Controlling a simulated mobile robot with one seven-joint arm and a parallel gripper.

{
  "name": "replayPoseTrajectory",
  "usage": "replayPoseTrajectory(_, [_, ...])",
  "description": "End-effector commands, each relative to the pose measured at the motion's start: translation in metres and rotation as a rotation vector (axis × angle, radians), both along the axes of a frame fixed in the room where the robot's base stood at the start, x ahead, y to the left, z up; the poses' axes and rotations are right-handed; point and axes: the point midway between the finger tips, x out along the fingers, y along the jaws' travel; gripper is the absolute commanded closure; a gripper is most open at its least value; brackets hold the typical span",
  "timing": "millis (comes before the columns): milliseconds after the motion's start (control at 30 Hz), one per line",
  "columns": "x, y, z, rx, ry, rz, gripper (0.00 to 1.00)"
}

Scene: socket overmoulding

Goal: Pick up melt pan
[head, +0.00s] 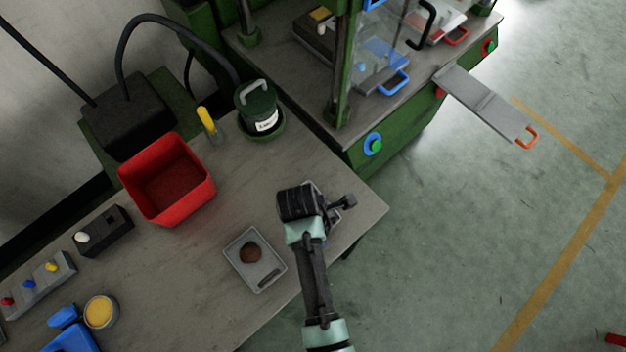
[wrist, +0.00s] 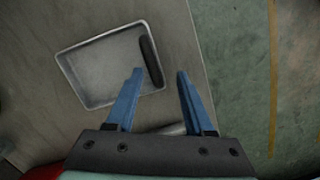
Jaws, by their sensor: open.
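A shallow grey metal tray with a dark grip bar along one side, which looks like the melt pan (wrist: 98,70), lies empty on the bench in the wrist view. In the head view this pan (head: 334,214) is mostly hidden under my gripper (head: 300,205). In the wrist view my gripper (wrist: 160,73) is open, with its two blue fingers apart and nothing between them. The left fingertip appears over the pan near the dark bar; the right one appears beyond the pan's side. I cannot tell the height gap.
A similar tray (head: 246,276) holding a round brown lump lies left of my gripper. A red bin (head: 168,180), a green pot (head: 257,105) and a tin of yellow material (head: 100,312) stand on the bench (head: 225,222). A green press (head: 400,135) stands behind. The bench edge is close on the right.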

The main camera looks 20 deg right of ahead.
Motion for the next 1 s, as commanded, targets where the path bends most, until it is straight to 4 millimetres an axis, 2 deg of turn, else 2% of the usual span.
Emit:
replayPoseTrajectory(100, [-0.0002,-0.0012,-0.0069,0.0,0.0,0.0,0.47])
replayPoseTrajectory(300, [0.0001,-0.0013,-0.0071,0.0,-0.002,0.0,0.47])
replayPoseTrajectory(367, [0.0002,-0.0012,-0.0071,0.0,-0.002,0.0,0.56])
replayPoseTrajectory(600, [0.0002,-0.0011,-0.0069,0.0,-0.002,0.0,0.99])
replayPoseTrajectory(1000, [0.0004,-0.001,-0.0067,0.0,-0.002,0.001,1.0])
